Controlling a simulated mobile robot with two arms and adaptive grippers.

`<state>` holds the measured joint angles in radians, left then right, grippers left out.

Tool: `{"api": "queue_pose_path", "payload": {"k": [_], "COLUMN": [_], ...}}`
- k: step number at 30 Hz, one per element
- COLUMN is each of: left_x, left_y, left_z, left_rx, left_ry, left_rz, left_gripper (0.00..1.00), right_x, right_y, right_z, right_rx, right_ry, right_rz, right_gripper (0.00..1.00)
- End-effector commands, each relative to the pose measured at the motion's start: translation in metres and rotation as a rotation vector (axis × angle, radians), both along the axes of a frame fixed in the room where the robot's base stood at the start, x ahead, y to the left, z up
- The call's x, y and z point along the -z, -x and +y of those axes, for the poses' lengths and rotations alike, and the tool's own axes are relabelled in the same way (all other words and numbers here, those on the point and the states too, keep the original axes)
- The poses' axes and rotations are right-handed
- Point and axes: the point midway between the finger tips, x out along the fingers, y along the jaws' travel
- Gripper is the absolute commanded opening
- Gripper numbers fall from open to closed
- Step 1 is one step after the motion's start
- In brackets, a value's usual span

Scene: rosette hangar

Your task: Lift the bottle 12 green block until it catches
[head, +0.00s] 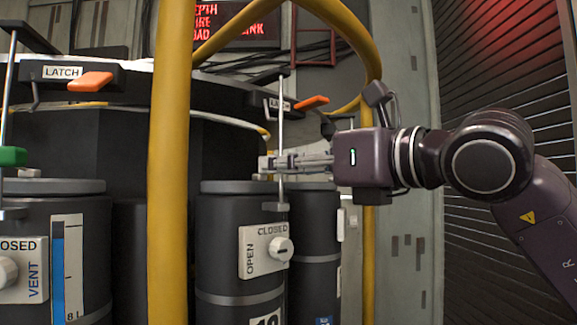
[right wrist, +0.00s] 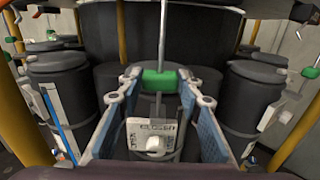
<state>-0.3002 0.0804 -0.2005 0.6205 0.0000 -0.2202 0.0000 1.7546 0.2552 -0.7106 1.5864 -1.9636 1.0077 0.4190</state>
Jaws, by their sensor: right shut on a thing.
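My right gripper (head: 285,162) comes in from the right and is level with the upright metal rod (head: 280,125) beside the front bottle (head: 225,230). In the right wrist view, its two fingers (right wrist: 158,76) are shut on the green block (right wrist: 159,80), which sits on that rod. In the head view my fingers hide the block. The bottle is dark grey, with a white OPEN/CLOSED valve plate (head: 250,262) and a number label cut off at the bottom edge. My left gripper is not in view.
A thick yellow post (head: 172,190) stands left of the bottle, and a yellow bar arches over the scene. Another bottle (head: 90,200) at the left has its own green block (head: 12,156) on a rod and an orange lever (head: 90,82). More bottles stand close on both sides.

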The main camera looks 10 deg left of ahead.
Motion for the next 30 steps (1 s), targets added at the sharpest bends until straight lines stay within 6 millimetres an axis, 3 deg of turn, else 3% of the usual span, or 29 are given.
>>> {"api": "queue_pose_path", "payload": {"k": [3,30], "left_x": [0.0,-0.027], "left_y": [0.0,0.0], "left_z": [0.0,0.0], "left_rx": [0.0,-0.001], "left_ry": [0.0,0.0], "left_rz": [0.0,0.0], "left_gripper": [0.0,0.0], "right_x": [0.0,-0.044], "right_y": [0.0,0.0], "right_z": [0.0,-0.001], "right_rx": [0.0,0.001], "right_ry": [0.0,-0.004], "right_rz": [0.0,-0.004], "right_gripper": [0.0,0.0]}}
